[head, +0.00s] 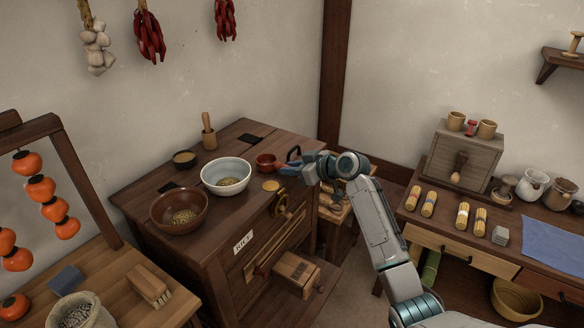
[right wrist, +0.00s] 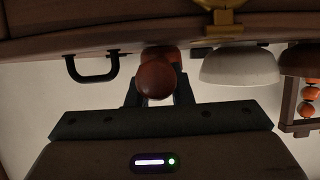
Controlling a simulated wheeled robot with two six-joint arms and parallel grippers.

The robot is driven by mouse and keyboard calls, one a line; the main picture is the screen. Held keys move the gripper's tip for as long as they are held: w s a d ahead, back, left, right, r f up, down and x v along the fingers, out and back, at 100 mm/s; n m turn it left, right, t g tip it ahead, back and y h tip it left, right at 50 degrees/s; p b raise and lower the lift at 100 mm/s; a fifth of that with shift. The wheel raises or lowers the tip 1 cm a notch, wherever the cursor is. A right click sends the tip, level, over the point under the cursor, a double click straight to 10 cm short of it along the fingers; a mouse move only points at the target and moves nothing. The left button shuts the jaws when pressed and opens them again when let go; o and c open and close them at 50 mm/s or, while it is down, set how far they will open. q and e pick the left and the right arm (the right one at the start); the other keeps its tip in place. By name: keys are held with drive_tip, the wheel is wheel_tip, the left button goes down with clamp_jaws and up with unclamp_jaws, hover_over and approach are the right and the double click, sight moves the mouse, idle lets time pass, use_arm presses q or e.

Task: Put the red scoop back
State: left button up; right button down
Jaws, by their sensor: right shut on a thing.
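The red scoop (head: 265,161) is a small red-brown cup at the right end of the dark wooden cabinet top (head: 228,140). My right gripper (head: 287,169) comes in from the right and is shut on the scoop. In the right wrist view, the scoop's rounded red part (right wrist: 157,78) shows between the fingers (right wrist: 156,95). The handle is mostly hidden by the fingers. The scoop is close to the cabinet top; I cannot tell whether it touches. My left gripper is not in view.
A white bowl (head: 226,171) and a brown bowl (head: 178,205) of grain stand left of the scoop. A yellow disc (head: 271,185) is in front, and a black handle (head: 293,152) is just behind my gripper. A side table (head: 450,227) holds jars and bundles.

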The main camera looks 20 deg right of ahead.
drive_tip(key=c, duration=1.3)
unclamp_jaws()
drive_tip(key=shift+f, duration=0.1)
drive_tip(key=shift+c, duration=0.2)
drive_tip(key=shift+o, duration=0.2)
drive_tip(key=b+v, duration=0.3)
drive_tip(key=v, duration=0.9)
